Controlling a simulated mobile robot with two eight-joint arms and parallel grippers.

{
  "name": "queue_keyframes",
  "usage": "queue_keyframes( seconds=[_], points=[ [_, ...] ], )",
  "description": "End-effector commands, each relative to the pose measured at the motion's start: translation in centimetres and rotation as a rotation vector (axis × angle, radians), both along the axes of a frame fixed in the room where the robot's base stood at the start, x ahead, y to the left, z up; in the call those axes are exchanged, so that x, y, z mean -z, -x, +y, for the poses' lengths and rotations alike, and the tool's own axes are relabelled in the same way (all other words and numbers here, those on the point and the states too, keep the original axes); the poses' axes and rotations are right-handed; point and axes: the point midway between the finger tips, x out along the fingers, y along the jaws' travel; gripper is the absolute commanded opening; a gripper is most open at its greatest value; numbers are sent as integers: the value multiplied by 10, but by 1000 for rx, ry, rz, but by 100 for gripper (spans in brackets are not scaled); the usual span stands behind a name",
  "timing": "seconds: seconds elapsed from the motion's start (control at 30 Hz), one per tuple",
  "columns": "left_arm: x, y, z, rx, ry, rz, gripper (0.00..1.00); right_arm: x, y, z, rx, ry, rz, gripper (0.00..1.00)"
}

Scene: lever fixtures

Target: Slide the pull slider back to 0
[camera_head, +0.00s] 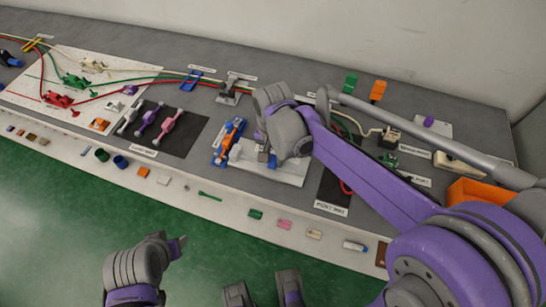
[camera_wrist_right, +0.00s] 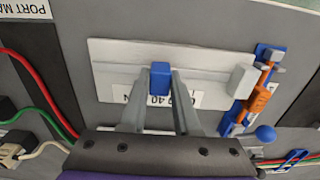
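The pull slider fixture is a pale plate (camera_wrist_right: 115,60) with a long groove and a partly hidden scale label (camera_wrist_right: 185,98); the plate also shows in the head view (camera_head: 290,172). A small blue block (camera_wrist_right: 160,75) on the groove looks like the slider's handle. My right gripper (camera_wrist_right: 161,82) has its two fingers on either side of this block and looks shut on it. In the head view the right gripper (camera_head: 268,155) hides most of the handle. My left gripper (camera_head: 176,247) is low at the left, over the green floor, away from the fixture; its finger gap is not clear.
A white block (camera_wrist_right: 241,80) and an orange-and-blue clamp (camera_wrist_right: 262,95) with a blue ball knob (camera_wrist_right: 265,133) stand at the plate's end. Cables (camera_wrist_right: 25,75) run close by. Small objects line the bench's front edge, such as a green block (camera_head: 255,214).

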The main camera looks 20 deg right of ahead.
Motion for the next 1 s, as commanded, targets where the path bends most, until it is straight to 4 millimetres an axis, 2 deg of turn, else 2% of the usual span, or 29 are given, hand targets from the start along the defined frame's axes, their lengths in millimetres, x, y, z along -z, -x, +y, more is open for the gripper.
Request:
queue_keyframes(
  seconds=[0.03, 0.1, 0.23, 0.53, 0.87, 0.9, 1.0],
  points=[
    [0, 0, 0, 0, 0, 0, 51, 0, 0, 0, 0, 0, 0, 8],
    [0, 0, 0, 0, 0, 0, 51, 0, 0, 0, 0, 0, 0, 0],
    [0, 0, 0, 0, 0, 0, 51, 0, -2, 3, -1, 0, 0, 0],
    [-3, 0, 0, 0, 0, -1, 51, -1, -30, 45, -3, -1, 0, 0],
    [-3, 0, 0, 0, 0, -1, 51, -1, -34, 50, -1, -4, -4, 0],
    [-3, 0, 0, 0, 0, -1, 51, -1, -34, 50, -1, -4, -4, 34],
    [-3, 0, 0, 0, 0, -1, 51, -1, -34, 50, -1, -3, -3, 52]
  ],
)
